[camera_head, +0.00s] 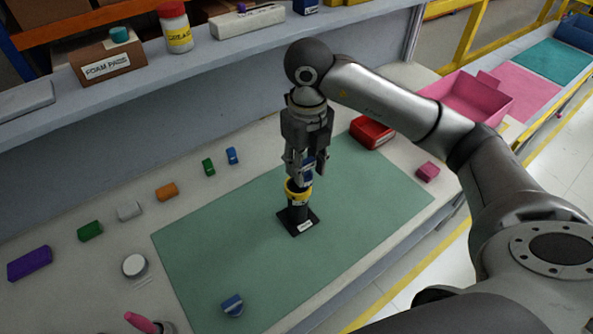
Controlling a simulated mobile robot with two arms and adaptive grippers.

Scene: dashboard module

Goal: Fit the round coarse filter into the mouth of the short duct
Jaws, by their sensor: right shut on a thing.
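The short duct (297,213) is a black upright tube on a square black base with a white label. It stands on the green mat. A yellow ring (296,187) is around its top. My right gripper (302,178) points straight down over the duct's mouth. It is shut on a small blue piece (308,171), which I take to be the round coarse filter. The fingers hide most of it, and I cannot tell whether it sits inside the mouth or just above. My left gripper is not in view.
A green mat (210,250) covers the table's middle. A blue block (232,305) lies on it near the front. Several coloured blocks line the back left, with a white round tub (134,265). A red bin (371,132) and pink block (428,171) are at the right. A shelf (190,75) runs behind.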

